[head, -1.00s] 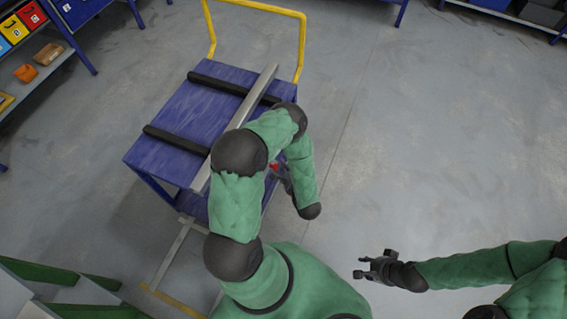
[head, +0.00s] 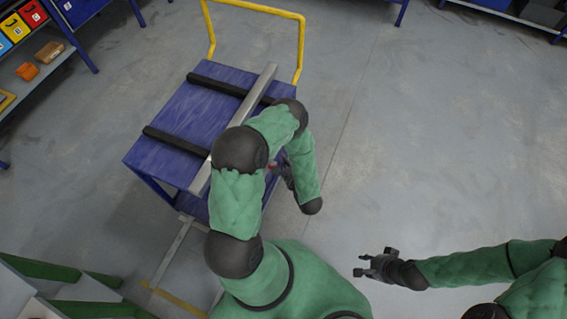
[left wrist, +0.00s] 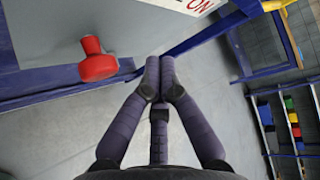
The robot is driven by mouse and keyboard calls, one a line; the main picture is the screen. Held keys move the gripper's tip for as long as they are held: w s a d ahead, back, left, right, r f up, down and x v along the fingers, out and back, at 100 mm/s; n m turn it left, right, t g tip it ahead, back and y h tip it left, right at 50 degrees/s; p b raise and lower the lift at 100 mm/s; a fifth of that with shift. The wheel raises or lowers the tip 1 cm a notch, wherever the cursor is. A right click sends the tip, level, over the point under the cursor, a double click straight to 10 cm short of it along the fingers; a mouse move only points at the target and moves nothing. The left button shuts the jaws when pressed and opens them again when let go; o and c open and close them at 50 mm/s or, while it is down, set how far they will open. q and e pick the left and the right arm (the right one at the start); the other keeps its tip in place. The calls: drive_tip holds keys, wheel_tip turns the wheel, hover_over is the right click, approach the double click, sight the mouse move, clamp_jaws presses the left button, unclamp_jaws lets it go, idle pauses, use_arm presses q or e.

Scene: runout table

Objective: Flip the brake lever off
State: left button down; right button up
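The brake lever shows as a red knob (left wrist: 97,64) on the side of the blue cart (left wrist: 65,88) in the left wrist view. In the head view only a speck of red (head: 271,166) shows at the cart's right side, mostly hidden by my left arm. My left gripper (left wrist: 160,62) is shut and empty, with the knob apart from it to its left. In the head view the left gripper (head: 282,168) is partly hidden beside the cart. My right gripper (head: 370,264) is open and empty over bare floor.
A white label reading "ON" (left wrist: 196,5) sits above the fingers. The cart top carries black strips (head: 175,140) and a long metal bar (head: 262,90); a yellow handle (head: 303,45) rises at its far end. Shelves (head: 40,75) stand far left. Floor to the right is clear.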

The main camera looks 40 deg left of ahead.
use_arm(q)
drive_tip(key=s+d+f+p, duration=0.1)
drive_tip(key=d+f, duration=0.3)
drive_tip(key=d, duration=0.4)
drive_tip(key=shift+s, duration=0.45)
drive_tip(key=shift+f, duration=0.1)
drive_tip(key=w+d+f+n+h, duration=0.35)
drive_tip(key=d+n+h, duration=0.35)
drive_tip(key=d+h, duration=0.3)
drive_tip(key=s+d+r+n+g+h, duration=0.4)
drive_tip(key=s+d+r+g+h, duration=0.2)
drive_tip(key=s, duration=0.6)
wheel_tip(320, 180, up, 2)
drive_tip(key=shift+s+d+r+h, duration=0.25)
drive_tip(key=shift+d+h, duration=0.15)
drive_tip(key=shift+d, duration=0.85)
